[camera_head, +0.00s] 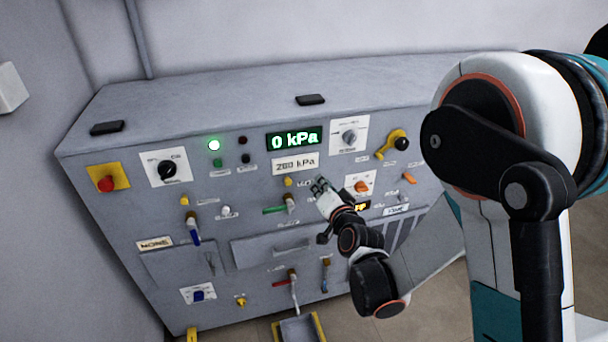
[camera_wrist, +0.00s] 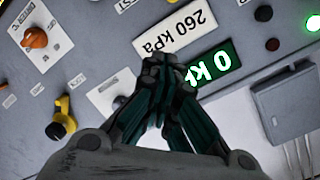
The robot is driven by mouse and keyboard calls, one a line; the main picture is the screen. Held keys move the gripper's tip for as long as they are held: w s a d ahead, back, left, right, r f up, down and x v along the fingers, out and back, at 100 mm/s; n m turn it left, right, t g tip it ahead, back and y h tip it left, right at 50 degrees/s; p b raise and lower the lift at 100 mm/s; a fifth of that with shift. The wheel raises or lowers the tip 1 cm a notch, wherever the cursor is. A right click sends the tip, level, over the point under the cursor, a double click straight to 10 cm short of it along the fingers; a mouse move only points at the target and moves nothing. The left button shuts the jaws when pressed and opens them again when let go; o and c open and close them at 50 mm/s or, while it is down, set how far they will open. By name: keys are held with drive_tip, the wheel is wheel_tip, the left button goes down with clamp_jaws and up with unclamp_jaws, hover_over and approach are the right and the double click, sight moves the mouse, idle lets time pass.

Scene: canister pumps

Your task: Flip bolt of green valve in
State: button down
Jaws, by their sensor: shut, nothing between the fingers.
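The green valve (camera_head: 274,210) is on the sloped front of the grey console in the head view, with its green lever pointing left. A brown and grey fitting (camera_head: 290,203) sits at the lever's right end. A small yellow knob (camera_head: 288,182) is just above it. My gripper (camera_head: 321,186) is up and to the right of the valve, apart from it. In the wrist view my gripper (camera_wrist: 163,68) is shut and empty, in front of the 260 kPa label and the display. I cannot make out the green valve in the wrist view.
The green display (camera_head: 294,139) reads 0 kPa, above the 260 kPa label (camera_head: 295,163). An orange rotary knob (camera_head: 361,187) and a yellow handle with black ball (camera_head: 393,144) are to the right. A blue lever (camera_head: 194,232) and a red one (camera_head: 290,279) are lower.

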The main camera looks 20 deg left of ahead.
drive_tip(key=shift+a, duration=0.1)
idle(0.3)
drive_tip(key=b, duration=0.2)
approach(295, 172)
drive_tip(key=w, duration=0.1)
drive_tip(key=w+r, duration=0.1)
drive_tip(key=w, duration=0.1)
drive_tip(key=w+r, duration=0.1)
drive_tip(key=shift+w+r, duration=0.25)
drive_tip(key=shift+w, duration=0.1)
drive_tip(key=shift+s+a+f+b, duration=0.25)
drive_tip(key=shift+a+f+b, duration=0.15)
drive_tip(key=shift+a+f, duration=0.55)
drive_tip(key=shift+s+a+f, duration=0.15)
drive_tip(key=shift+a+f, duration=0.2)
drive_tip(key=shift+f, duration=0.05)
